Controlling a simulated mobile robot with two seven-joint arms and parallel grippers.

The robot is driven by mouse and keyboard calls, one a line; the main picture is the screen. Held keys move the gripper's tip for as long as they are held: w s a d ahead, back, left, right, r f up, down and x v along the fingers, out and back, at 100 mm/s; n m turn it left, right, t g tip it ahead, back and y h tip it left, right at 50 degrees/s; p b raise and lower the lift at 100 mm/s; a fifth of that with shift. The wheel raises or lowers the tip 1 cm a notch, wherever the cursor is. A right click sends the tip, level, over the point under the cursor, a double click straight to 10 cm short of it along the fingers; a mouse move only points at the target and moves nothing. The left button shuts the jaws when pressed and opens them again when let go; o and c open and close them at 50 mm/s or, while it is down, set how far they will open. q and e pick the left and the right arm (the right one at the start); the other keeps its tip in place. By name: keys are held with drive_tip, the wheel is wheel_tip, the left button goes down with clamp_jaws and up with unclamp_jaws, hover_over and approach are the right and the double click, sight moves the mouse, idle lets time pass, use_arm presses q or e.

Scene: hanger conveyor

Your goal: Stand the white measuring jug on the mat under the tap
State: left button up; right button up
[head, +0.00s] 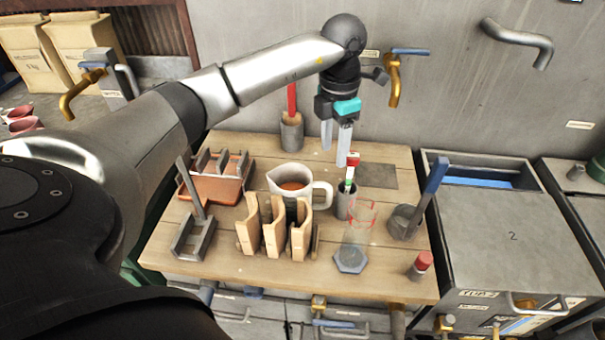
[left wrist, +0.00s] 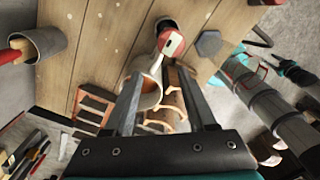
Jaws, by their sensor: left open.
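The white measuring jug (head: 275,183) stands upright on the wooden bench, with brown content inside and its handle to the right. It also shows beyond my fingers in the left wrist view (left wrist: 150,97). The dark grey mat (head: 380,177) lies bare at the back right of the bench, below the brass tap (head: 394,82) with a blue lever. My left gripper (head: 335,150) is open and empty, pointing down, above and behind the jug's handle. Grey jointed segments at the right of the left wrist view may be my right arm; its jaws are unclear.
A grey cup (head: 344,203) with a red-and-white-topped tool stands between jug and mat. Wooden slotted holders (head: 273,238) stand before the jug, and a red-rimmed glass cylinder (head: 355,240) front right. A grey pot (head: 291,135) with a red handle stands behind the jug.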

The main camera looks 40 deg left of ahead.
sight(330, 191)
use_arm(q)
wheel_tip(330, 191, down, 14)
drive_tip(key=shift+r+b, duration=0.15)
drive_tip(key=shift+b, duration=0.15)
clamp_jaws()
idle(0.5)
drive_tip(key=shift+r, duration=0.1)
idle(0.9)
